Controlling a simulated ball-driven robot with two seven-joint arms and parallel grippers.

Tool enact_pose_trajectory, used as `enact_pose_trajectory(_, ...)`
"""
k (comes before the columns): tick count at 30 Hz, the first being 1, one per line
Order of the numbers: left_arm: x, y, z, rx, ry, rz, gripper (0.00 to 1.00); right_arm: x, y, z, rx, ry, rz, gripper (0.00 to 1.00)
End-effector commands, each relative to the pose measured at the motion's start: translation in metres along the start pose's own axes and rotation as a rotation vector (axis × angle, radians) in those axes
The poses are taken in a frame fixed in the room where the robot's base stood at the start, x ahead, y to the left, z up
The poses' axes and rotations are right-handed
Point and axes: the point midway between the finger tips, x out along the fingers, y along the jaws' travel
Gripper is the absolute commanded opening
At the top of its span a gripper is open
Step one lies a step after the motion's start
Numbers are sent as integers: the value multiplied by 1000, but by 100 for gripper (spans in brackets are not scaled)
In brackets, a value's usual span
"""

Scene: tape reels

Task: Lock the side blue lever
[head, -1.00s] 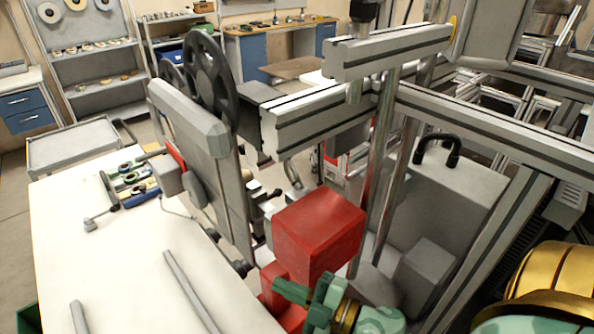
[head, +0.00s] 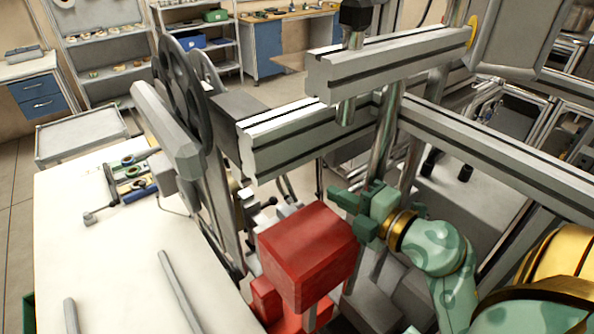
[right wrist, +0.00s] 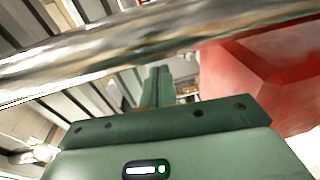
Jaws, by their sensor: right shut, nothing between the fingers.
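My right gripper (head: 346,200) is beside the upper right edge of a red box (head: 305,255) on the machine. Its green fingers point left and are shut with nothing between them. In the right wrist view the closed fingers (right wrist: 156,88) stand upright in the middle, with the red box (right wrist: 250,80) at right. I cannot make out a blue lever on the machine in either view. My left gripper is not in view.
Grey metal beams (head: 390,65) and upright posts stand close around my right arm. A blurred metal bar (right wrist: 130,45) crosses the wrist view. A reel (head: 180,85) stands behind a grey panel. A white table (head: 95,260) at left holds small tools.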

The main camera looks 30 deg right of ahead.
Motion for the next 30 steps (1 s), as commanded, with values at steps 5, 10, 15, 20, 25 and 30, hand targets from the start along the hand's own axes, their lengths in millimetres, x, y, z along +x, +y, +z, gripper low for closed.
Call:
enact_pose_trajectory(5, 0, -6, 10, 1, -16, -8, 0, 38, 1, 0, 2, 3, 3, 0)
enact_pose_trajectory(10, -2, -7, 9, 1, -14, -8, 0, 74, 1, 0, 1, 2, 3, 0)
enact_pose_trajectory(15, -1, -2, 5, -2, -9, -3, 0, 103, 0, -1, 1, 3, 1, 0)
enact_pose_trajectory(20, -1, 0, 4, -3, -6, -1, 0, 118, 0, -1, 0, 2, 1, 0)
enact_pose_trajectory(25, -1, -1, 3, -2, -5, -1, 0, 122, -1, -1, 1, 2, 0, 0)
enact_pose_trajectory(30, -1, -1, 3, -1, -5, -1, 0, 122, -1, -1, 1, 2, 0, 0)
